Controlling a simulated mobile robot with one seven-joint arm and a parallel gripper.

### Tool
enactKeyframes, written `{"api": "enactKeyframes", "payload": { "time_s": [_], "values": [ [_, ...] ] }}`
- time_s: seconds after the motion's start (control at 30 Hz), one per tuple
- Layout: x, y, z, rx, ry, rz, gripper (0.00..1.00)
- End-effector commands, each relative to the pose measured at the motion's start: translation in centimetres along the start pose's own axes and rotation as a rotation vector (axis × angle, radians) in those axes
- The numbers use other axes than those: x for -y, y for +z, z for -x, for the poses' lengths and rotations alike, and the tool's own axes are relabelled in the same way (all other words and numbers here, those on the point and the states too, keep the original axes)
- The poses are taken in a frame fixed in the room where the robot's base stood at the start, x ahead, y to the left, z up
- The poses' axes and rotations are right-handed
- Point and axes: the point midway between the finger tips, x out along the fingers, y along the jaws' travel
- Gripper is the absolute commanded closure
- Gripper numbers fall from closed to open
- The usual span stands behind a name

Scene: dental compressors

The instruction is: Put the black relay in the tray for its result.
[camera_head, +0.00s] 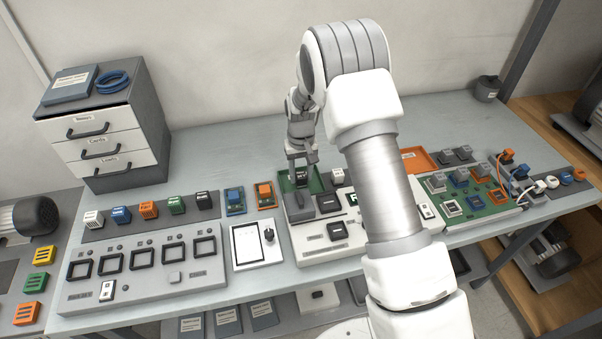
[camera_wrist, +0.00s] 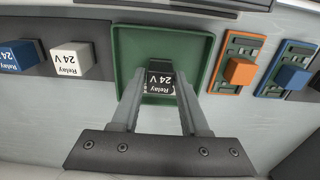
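The black relay (camera_wrist: 160,82), with a white "Relay 24V" label, is between the fingertips of my gripper (camera_wrist: 160,90) in the wrist view. Both fingers lie against its sides, so the gripper appears shut on it. The relay is inside the outline of a green tray (camera_wrist: 125,55); whether it touches the tray floor I cannot tell. In the head view my gripper (camera_head: 301,160) points down at the green tray (camera_head: 286,186), behind the white test unit (camera_head: 300,240). An orange tray (camera_head: 418,160) is farther right, partly hidden by my arm.
A dark strip with several relays (camera_head: 148,210) lies left of the green tray. Blue (camera_head: 235,200) and orange (camera_head: 266,196) socketed parts stand between them. A panel with several square frames (camera_head: 145,262) is in front. A drawer cabinet (camera_head: 110,130) stands at back left.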

Motion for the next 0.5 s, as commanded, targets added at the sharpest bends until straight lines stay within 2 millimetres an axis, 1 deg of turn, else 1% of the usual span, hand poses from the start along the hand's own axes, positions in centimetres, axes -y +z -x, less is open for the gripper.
{"api": "enactKeyframes", "payload": {
  "time_s": [0.03,0.1,0.37,0.5],
  "values": [
    [0.0,0.0,0.05,0.0,0.0,0.0,0.44],
    [0.0,0.0,0.05,0.0,0.0,0.0,0.34],
    [0.0,0.0,0.11,0.0,0.0,0.0,0.34],
    [0.0,-0.04,0.81,-0.001,0.0,0.0,0.34]
  ]
}}
